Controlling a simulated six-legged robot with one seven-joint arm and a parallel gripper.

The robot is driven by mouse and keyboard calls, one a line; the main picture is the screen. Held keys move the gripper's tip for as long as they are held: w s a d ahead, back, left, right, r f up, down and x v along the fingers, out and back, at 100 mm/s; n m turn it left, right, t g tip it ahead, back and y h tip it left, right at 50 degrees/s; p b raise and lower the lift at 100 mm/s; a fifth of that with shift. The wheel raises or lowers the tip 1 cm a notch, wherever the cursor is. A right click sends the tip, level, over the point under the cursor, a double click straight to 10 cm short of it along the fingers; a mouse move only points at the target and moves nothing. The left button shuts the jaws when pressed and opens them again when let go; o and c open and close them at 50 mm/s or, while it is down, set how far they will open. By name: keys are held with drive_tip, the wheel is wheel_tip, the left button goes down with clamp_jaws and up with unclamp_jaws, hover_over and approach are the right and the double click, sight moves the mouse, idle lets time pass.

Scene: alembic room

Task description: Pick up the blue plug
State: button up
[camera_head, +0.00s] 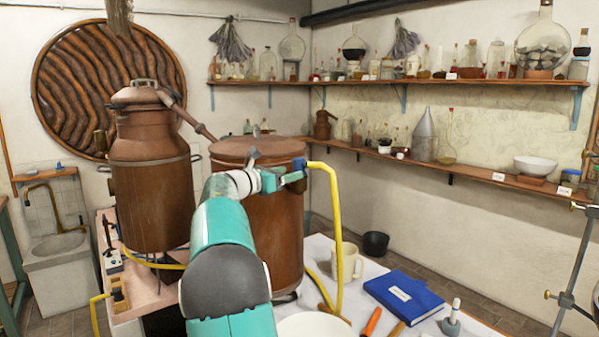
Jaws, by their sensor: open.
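My teal arm reaches up from the bottom centre, and my gripper (289,178) points right in front of the copper vat (272,240). The gripper is open. A small dark blue piece (299,165), which looks like the blue plug, shows right at the fingertips. A yellow cable (336,220) runs from it to the right and hangs down to the table. I cannot tell whether the fingers touch the blue piece or whether it sits between them.
The white table (375,322) below bears a cream mug (347,263), a blue book (403,294), a pale bowl (313,325) and an orange-handled tool (371,321). A copper still (150,190) stands at left. Shelves with glassware line the right wall. A metal stand (567,298) is at far right.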

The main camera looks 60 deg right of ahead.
sight(294, 171)
drive_tip(key=x, duration=0.5)
drive_tip(key=shift+d, duration=0.25)
drive_tip(key=c, duration=0.9)
